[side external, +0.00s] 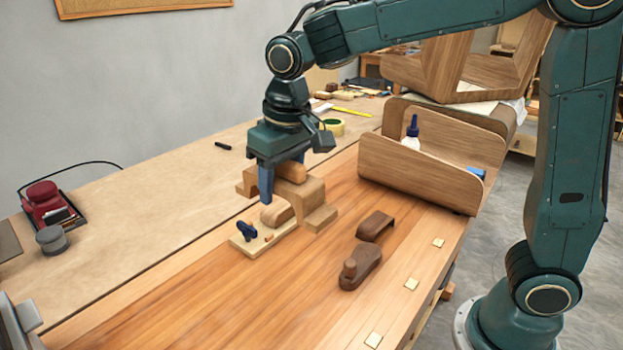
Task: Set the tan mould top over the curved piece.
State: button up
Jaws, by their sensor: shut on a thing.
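My gripper (282,180) points down with its blue fingers shut on the rounded grip of the tan mould top (314,190). The mould top is an arch-shaped block with flat feet at both sides. It is held level over a rounded tan form (276,213) on a pale base board (249,245). The mould top hides the far part of this form. I cannot tell whether the two touch, or make out a separate thin curved piece between them. A dark brown curved piece (377,224) lies on the bench to the right.
A dark brown block with a knob (361,268) lies on the bench (220,300), front right. A small blue clamp-like item (248,232) is on the base board. A wooden holder (419,178) with a glue bottle (411,135) stands behind right. The front bench is clear.

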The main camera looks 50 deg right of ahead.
dwell(0.3)
jog(key=shift+w+d+f+m, duration=0.15)
jog(key=shift+w+d+m, duration=0.15)
jog(key=shift+w+m, duration=0.2)
jog(key=w+d+f+m+h, duration=0.1)
jog(key=w+d+f+m, duration=0.2)
jog(key=w+d+m, duration=0.35)
jog(key=m+g, duration=0.2)
jog(key=m, duration=0.9)
send_over(282, 203)
notch_tip(282, 203, down, 5)
jog(key=shift+a+f+n+h, duration=0.15)
jog(key=shift+n+h, duration=0.1)
jog(key=shift+h, duration=0.15)
jog(key=shift+f, duration=0.2)
jog(key=shift+f, duration=2.4)
jog(key=shift+f, duration=1.45)
